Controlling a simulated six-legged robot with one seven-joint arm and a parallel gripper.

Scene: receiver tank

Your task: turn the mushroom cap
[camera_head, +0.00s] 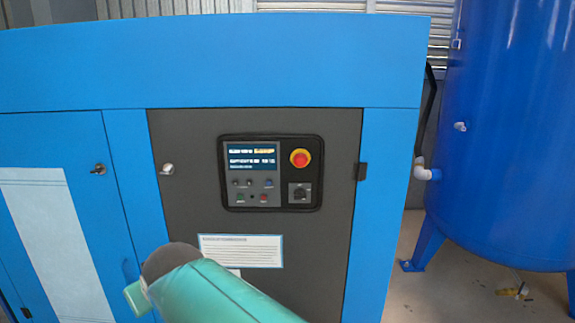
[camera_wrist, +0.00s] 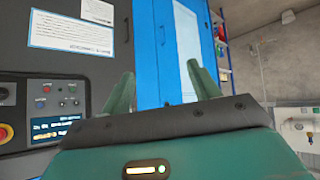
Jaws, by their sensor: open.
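The red mushroom cap (camera_head: 300,157) sits on a yellow ring at the upper right of the black control panel (camera_head: 228,190) in the head view. At the left edge of the wrist view, where the picture is upside down, the cap (camera_wrist: 5,133) is partly cut off. My gripper (camera_wrist: 161,70) is open, its two green fingers spread with nothing between them. It is apart from the cap, off to one side of the control panel. In the head view, my green arm rises from the bottom and its fingers cannot be made out.
The panel is set in a dark door (camera_head: 185,215) of a blue cabinet (camera_head: 60,75). A rotary switch (camera_head: 301,193) lies just below the cap. Door knobs (camera_head: 167,169) stick out at left.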

